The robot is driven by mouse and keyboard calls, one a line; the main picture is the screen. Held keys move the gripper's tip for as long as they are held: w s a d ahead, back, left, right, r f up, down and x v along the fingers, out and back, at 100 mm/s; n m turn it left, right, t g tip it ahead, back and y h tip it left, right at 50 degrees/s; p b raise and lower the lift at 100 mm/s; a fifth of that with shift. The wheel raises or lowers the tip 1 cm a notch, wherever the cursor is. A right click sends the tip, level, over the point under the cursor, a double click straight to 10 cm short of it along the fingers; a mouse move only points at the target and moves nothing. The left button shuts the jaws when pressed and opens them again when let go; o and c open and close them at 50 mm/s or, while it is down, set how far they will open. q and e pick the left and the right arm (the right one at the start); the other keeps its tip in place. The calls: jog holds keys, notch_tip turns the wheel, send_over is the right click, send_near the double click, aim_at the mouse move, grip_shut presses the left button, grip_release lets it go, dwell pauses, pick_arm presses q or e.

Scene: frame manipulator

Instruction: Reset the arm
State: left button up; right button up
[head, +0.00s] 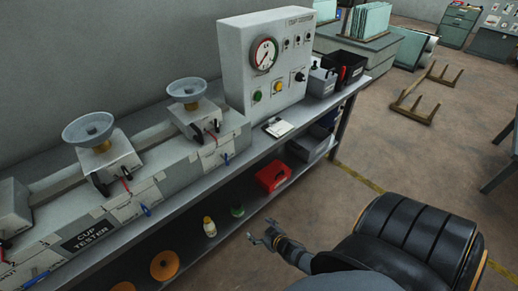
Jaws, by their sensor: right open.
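My right gripper (263,237) is in the lower middle of the head view, in front of the workbench's lower shelf (178,240). Its small metal fingers are spread apart with nothing between them. It is apart from the bench and the things on it. My left gripper is not in view.
A long grey bench carries a cup tester (90,235) with two grey cups (88,128) (187,90) and a gauge cabinet (268,60). The lower shelf holds a red box (273,176) and a small bottle (210,227). A wooden frame (413,107) lies on the open floor (400,160).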

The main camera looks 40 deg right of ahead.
dwell(0.3)
jog(key=s+f+g, duration=0.3)
jog(key=s+f, duration=0.3)
jog(key=s, duration=0.4)
jog(key=s+a+f+g, duration=0.1)
jog(key=s+f+g, duration=0.2)
jog(key=s+f, duration=0.4)
jog(key=s+a+f+g, duration=0.1)
jog(key=s+f+g, duration=0.3)
jog(key=s, duration=0.9)
notch_tip(320, 180, down, 3)
jog(key=shift+s+f+h, duration=0.1)
jog(key=shift+s+h, duration=0.05)
jog(key=shift+h, duration=0.15)
